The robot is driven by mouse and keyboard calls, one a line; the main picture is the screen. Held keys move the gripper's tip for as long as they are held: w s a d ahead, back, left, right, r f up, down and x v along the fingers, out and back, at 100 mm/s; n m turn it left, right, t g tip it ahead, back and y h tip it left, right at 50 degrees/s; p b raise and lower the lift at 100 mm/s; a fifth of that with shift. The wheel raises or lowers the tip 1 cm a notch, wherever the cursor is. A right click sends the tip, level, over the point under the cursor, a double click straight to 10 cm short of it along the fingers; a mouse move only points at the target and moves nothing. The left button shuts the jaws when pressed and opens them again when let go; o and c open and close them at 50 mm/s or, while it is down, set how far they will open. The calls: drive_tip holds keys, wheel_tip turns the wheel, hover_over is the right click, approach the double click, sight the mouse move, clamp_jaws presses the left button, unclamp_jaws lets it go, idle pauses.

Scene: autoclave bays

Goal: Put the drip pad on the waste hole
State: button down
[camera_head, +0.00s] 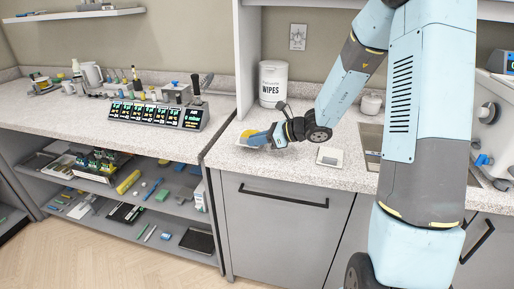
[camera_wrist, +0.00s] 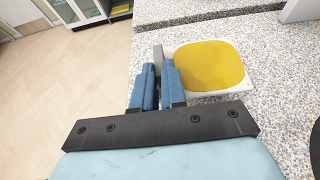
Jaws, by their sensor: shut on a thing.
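My gripper (camera_wrist: 159,72) has its blue fingers closed on a grey upright tab (camera_wrist: 158,55). The tab stands at the left edge of a white, rounded-square piece with a yellow top (camera_wrist: 210,65), which looks like the drip pad. I cannot tell whether the pad touches the counter. In the head view my gripper (camera_head: 262,138) is low over the counter's left part, and the yellow top (camera_head: 247,133) shows just left of the fingers. A small white square plate (camera_head: 330,157) lies on the counter to the right. I cannot clearly make out the waste hole.
A white wipes tub (camera_head: 273,83) stands behind my gripper. A sink (camera_head: 371,138) lies to the right, partly behind my arm. A cabinet side panel (camera_head: 246,58) rises at the left. The speckled counter (camera_head: 300,158) has free room between gripper and plate.

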sight(257, 148)
drive_tip(key=shift+f, duration=1.5)
drive_tip(key=shift+f, duration=0.1)
drive_tip(key=c, duration=1.2)
unclamp_jaws()
